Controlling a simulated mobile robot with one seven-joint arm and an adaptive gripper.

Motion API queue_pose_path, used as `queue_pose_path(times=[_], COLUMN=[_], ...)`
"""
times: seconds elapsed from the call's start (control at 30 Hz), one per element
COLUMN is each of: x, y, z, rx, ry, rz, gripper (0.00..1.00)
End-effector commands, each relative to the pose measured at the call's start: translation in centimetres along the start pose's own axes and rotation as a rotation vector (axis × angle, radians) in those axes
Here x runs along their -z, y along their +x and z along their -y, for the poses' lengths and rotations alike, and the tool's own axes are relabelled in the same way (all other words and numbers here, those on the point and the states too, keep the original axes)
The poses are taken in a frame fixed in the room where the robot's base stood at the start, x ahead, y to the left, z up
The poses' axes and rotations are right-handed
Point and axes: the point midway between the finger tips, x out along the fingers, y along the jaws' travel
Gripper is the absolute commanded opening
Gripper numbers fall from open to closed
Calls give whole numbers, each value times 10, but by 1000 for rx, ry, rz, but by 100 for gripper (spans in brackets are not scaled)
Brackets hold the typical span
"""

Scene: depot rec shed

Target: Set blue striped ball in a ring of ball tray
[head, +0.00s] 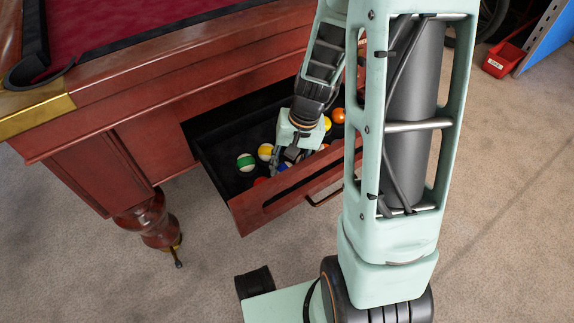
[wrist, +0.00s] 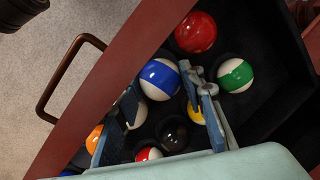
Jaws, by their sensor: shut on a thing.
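The blue striped ball (wrist: 160,79), white with a blue band, is between the fingertips of my gripper (wrist: 161,82) in the wrist view. My gripper is shut on it. In the head view my gripper (head: 280,161) reaches down into the open drawer of the pool table, and a bit of the blue ball (head: 283,167) shows there. I cannot tell whether the ball touches the drawer floor. No ball tray with rings can be made out clearly in either view.
The drawer (head: 292,193) holds several other balls: a green striped ball (wrist: 236,75), a red ball (wrist: 196,32), a black ball (wrist: 173,134) and an orange ball (head: 338,115). The pool table (head: 190,75) overhangs the drawer. A red bin (head: 503,60) stands on the floor at the far right.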

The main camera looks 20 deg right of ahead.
Motion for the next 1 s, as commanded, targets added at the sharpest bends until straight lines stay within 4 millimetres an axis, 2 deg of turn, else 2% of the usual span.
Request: queue_pose_path(times=[0.93,0.97,1.0], x=[0,0,0], y=[11,11,11], z=[-2,-2,-2], rx=[0,0,0], ry=[1,1,1], rz=[0,0,0], gripper=[9,37,42])
